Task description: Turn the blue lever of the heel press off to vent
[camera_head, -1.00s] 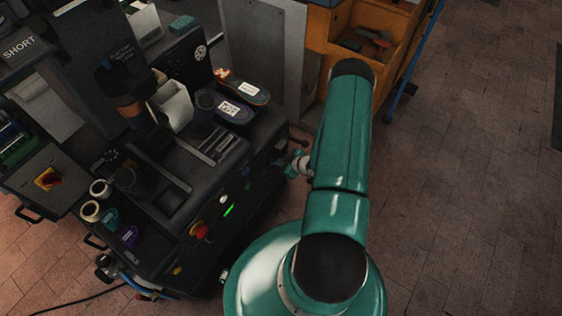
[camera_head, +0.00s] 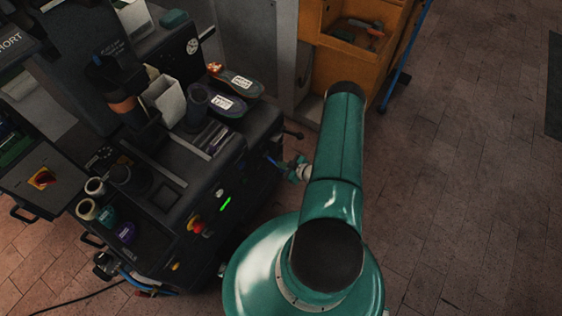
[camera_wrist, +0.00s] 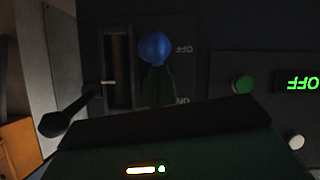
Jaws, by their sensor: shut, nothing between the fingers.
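The blue lever's round knob (camera_wrist: 155,47) shows in the upper middle of the wrist view, on a dark panel of the heel press. It sits level with the upside-down OFF marking, and the ON marking is lower, by the dark edge. My gripper (camera_wrist: 157,73) is a dim, narrow shape just below the knob; its fingers are shut with nothing between them. I cannot tell whether they touch the lever. In the head view the heel press (camera_head: 158,232) stands at left, with my green arm on its right. The gripper is not clear there.
A black handle (camera_wrist: 65,115) sticks out left of the lever in the wrist view. A green button (camera_wrist: 242,84) and a lit green OFF display (camera_wrist: 303,83) are at right. In the head view an orange cabinet (camera_head: 385,62) stands behind; the floor at right is clear.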

